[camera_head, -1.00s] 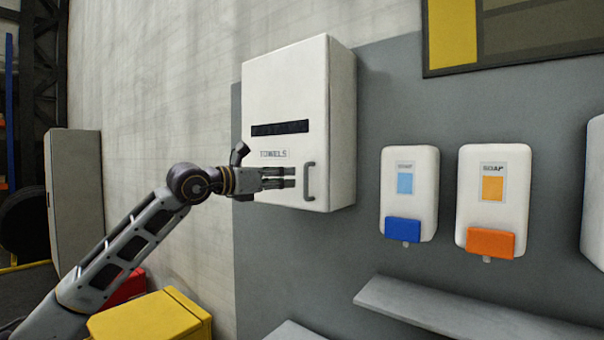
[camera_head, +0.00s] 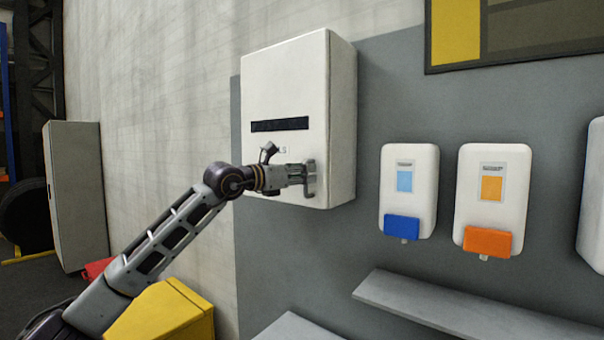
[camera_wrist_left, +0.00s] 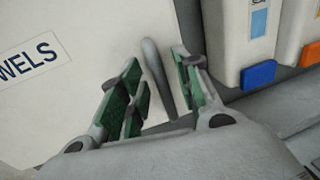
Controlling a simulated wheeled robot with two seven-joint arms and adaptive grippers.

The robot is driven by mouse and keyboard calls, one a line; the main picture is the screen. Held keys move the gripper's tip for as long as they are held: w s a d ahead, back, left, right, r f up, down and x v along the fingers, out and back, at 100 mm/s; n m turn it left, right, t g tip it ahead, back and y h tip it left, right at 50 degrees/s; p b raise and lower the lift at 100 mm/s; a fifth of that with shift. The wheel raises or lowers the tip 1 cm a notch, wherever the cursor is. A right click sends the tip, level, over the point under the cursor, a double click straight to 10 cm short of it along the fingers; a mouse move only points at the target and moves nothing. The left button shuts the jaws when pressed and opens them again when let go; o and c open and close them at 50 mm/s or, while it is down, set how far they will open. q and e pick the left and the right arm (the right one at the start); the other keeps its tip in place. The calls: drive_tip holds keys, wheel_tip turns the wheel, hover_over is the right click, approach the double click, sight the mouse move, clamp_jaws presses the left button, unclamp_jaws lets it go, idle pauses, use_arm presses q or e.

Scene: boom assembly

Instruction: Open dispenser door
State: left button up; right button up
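The white towel dispenser (camera_head: 286,90) hangs on the wall, and its front door looks shut. Its grey vertical handle (camera_head: 311,178) is at the door's lower right. My left gripper (camera_head: 305,178) is at the handle. In the left wrist view the handle (camera_wrist_left: 158,75) stands between the two open green-padded fingers (camera_wrist_left: 160,90), with a gap visible on both sides. The "TOWELS" label (camera_wrist_left: 28,62) shows in part at the left of that view; in the head view my gripper partly covers it. My right gripper is not in view.
Two soap dispensers, one with a blue lever (camera_head: 402,228) and one with an orange lever (camera_head: 488,242), hang to the right. A grey shelf (camera_head: 440,315) juts out below them. A yellow box (camera_head: 165,315) stands at the lower left.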

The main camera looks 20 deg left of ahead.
use_arm(q)
clamp_jaws()
drive_tip(key=shift+s+a, duration=0.1)
idle(0.4)
